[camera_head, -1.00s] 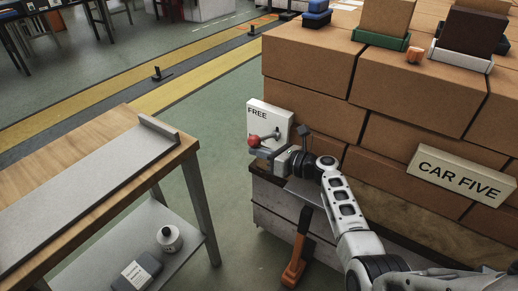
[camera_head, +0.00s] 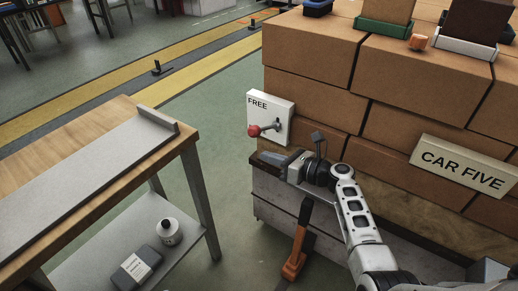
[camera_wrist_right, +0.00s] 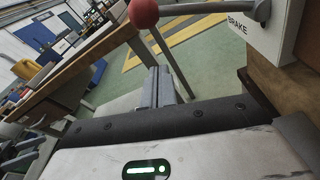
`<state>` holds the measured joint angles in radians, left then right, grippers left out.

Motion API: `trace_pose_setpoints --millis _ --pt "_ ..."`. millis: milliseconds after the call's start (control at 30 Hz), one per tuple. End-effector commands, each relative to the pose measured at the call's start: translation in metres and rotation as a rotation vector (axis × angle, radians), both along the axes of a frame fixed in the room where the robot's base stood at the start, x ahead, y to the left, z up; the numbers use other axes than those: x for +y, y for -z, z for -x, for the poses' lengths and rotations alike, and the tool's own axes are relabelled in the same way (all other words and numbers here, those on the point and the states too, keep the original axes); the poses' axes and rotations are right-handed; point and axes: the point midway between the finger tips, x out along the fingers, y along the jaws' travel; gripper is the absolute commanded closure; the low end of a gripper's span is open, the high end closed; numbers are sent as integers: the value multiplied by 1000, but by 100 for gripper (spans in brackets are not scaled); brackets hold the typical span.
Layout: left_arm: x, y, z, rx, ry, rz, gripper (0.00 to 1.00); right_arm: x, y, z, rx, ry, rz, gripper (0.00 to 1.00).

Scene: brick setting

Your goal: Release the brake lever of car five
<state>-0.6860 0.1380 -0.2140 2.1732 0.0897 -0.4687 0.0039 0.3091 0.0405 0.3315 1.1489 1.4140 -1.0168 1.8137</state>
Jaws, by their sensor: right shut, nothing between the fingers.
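The white lever plate (camera_head: 284,108) is on the end of the brick stack beside the CAR FIVE sign (camera_head: 462,165). FREE is printed at its top. BRAKE shows on the plate in the right wrist view (camera_wrist_right: 262,28). The lever's red ball (camera_head: 254,130) sticks out left of the plate on a grey arm, between top and bottom. The ball also shows at the top of the right wrist view (camera_wrist_right: 143,13). My right gripper (camera_head: 264,160) is shut and empty, below the ball and apart from it; its fingers (camera_wrist_right: 158,86) lie together. My left gripper is out of view.
Bricks are stacked behind the arm. The green floor between bench and stack is open.

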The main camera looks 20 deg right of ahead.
Motion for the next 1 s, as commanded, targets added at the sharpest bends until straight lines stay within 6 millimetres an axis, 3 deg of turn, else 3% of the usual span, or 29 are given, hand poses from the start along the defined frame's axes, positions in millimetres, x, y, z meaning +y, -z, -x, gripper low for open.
trace_pose_setpoints --millis 100,300,867,1000 --pt "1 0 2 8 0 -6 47 -15 -4 19 3 1 0 100" --pt "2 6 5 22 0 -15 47 -29 -6 36 3 0 -1 100" --pt "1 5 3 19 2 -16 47 -32 -6 39 2 -1 -1 100" --pt "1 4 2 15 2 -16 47 -28 9 49 -15 -18 121 100"
